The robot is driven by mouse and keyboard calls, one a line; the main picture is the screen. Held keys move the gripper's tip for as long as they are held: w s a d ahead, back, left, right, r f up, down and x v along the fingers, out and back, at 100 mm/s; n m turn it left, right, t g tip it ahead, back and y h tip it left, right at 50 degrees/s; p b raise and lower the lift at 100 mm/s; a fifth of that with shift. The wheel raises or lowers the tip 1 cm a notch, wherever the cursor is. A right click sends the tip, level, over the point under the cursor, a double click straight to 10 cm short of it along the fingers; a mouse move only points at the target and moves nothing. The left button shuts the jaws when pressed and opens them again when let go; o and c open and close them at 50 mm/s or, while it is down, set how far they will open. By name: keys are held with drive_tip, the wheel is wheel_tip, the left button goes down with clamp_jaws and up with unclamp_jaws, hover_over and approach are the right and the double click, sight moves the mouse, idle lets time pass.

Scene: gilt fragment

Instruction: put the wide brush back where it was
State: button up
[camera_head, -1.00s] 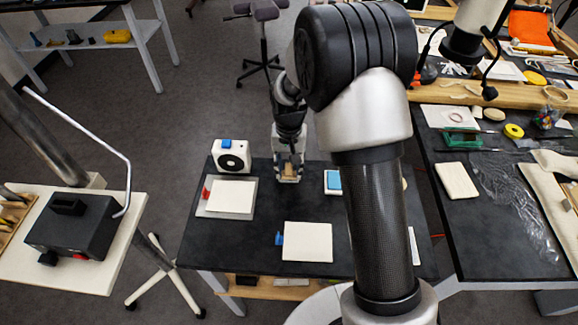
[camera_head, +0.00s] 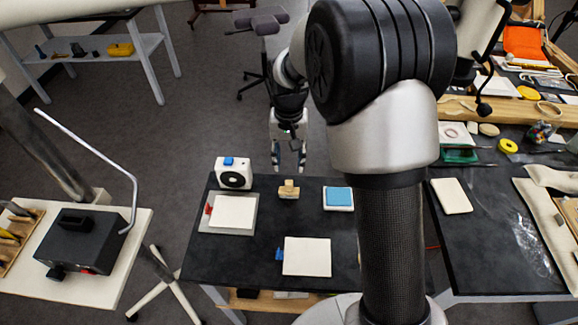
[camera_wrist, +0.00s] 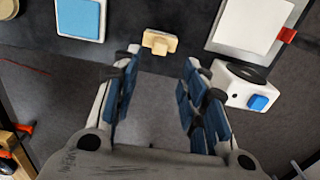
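The wide brush, a small tan wooden piece (camera_head: 289,189), rests on the dark table (camera_head: 230,262) near its far edge, between the white device with a round black front and the blue-topped pad. It also shows in the wrist view (camera_wrist: 159,42), beyond my fingertips and apart from them. My gripper (camera_head: 289,168) is open and empty, above and behind the far table edge in the head view. In the wrist view my gripper (camera_wrist: 160,66) has its two blue-padded fingers spread wide, with only floor between them.
The white device (camera_head: 234,173) stands left of the brush. The blue-topped pad (camera_head: 339,197) lies to its right. A white sheet on a grey plate (camera_head: 232,212) and a cream pad (camera_head: 307,257) lie nearer. A second dark table (camera_head: 480,235) stands at right.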

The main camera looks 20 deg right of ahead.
drive_tip(key=s+r+n+t, duration=0.2)
drive_tip(key=s+r, duration=1.1)
drive_tip(key=r, duration=0.2)
drive_tip(key=s+r+n+t, duration=0.1)
drive_tip(key=s+t, duration=0.1)
drive_tip(key=s, duration=1.2)
drive_tip(key=shift+s+r+n+t, duration=0.15)
drive_tip(key=shift+s+n+t, duration=0.15)
drive_tip(key=shift+s, duration=0.1)
drive_tip(key=shift+d, duration=0.1)
